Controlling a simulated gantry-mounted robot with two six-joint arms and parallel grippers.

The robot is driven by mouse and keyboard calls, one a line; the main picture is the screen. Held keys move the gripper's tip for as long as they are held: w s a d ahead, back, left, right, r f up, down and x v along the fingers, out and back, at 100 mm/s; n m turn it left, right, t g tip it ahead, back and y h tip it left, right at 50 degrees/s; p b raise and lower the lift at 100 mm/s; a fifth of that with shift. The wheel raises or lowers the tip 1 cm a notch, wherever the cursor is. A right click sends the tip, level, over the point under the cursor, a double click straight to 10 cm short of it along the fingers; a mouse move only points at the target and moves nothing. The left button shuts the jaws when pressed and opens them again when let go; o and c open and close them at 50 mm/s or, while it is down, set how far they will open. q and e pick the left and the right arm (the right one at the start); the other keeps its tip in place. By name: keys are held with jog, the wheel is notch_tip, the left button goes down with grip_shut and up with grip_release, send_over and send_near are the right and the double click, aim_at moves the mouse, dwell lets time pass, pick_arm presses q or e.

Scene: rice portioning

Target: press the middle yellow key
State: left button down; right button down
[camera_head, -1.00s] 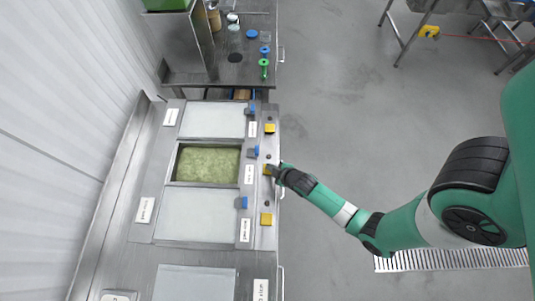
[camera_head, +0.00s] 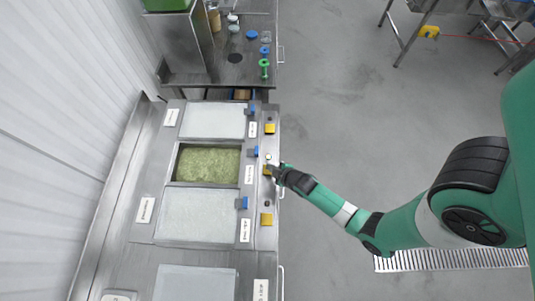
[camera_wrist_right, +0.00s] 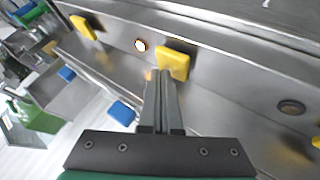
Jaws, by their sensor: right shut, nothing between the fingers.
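The middle yellow key (camera_head: 267,172) is on the steel front strip of the counter, partly covered by my right gripper (camera_head: 273,168) in the head view. In the right wrist view the same yellow key (camera_wrist_right: 174,61) is just beyond the tips of my right gripper (camera_wrist_right: 161,76). The fingers are shut with nothing between them, and their tips are at the key's near edge; I cannot tell whether they press it. A small round lamp (camera_wrist_right: 140,45) beside the key glows white. My left gripper is not in view.
Other yellow keys stand on the strip, one above (camera_head: 270,129) and one below (camera_head: 266,219). An open well of green food (camera_head: 208,164) lies between two covered wells. Blue handles (camera_head: 253,152) stand beside the wells.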

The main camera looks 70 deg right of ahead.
notch_tip(320, 180, up, 6)
jog(key=p, duration=0.6)
jog(key=shift+r, duration=0.1)
dwell(0.5)
